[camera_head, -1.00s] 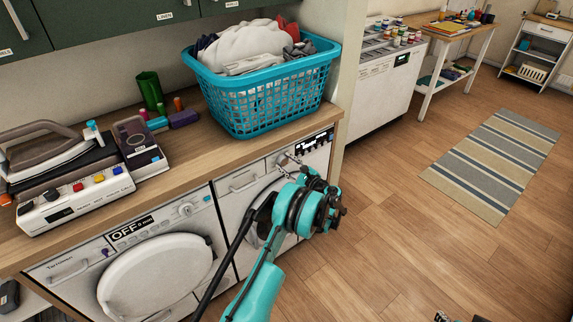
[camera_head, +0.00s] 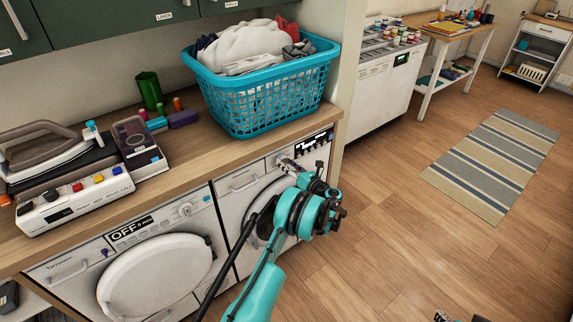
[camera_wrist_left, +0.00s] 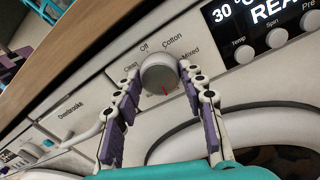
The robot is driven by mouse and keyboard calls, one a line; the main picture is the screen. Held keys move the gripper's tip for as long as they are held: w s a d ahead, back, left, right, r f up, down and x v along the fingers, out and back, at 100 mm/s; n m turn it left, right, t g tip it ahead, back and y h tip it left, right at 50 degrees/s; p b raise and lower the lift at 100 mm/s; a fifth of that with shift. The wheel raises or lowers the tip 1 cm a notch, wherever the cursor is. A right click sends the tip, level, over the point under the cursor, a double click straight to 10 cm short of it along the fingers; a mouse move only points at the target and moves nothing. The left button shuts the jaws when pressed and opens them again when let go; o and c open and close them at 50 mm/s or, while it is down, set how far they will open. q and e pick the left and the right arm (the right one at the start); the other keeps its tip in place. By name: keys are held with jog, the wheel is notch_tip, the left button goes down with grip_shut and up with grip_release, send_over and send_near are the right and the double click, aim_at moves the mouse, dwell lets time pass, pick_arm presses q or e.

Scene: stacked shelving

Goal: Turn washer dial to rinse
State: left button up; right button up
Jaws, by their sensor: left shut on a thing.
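The washer dial (camera_wrist_left: 158,73) is a round grey knob on the right-hand washer's white panel. Labels around it include Off, Cotton and Mixed; the lower ones are hidden or unclear. A red mark on the knob points down and slightly right in the left wrist view. My left gripper (camera_wrist_left: 158,76) is shut on the dial, one finger on each side. In the head view my left gripper (camera_head: 288,165) reaches the panel of the right-hand washer (camera_head: 242,182), and the dial is mostly hidden behind it.
A display (camera_wrist_left: 262,22) and small knobs sit right of the dial. A second machine (camera_head: 70,268) showing OFF stands to the left. The wooden counter (camera_head: 185,160) above bears a teal laundry basket (camera_head: 270,105) and an iron. The floor at right is open around a striped rug (camera_head: 495,165).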

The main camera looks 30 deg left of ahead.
pick_arm(q)
jog(key=m, duration=0.6)
jog(key=shift+f+m, duration=0.1)
jog(key=shift+m, duration=0.3)
dwell(0.4)
jog(key=o, duration=1.2)
jog(key=shift+c, duration=0.2)
jog(key=shift+d, duration=0.1)
jog(key=v, duration=1.1)
jog(key=shift+s+d+f, duration=0.25)
jog(key=shift+d, duration=0.1)
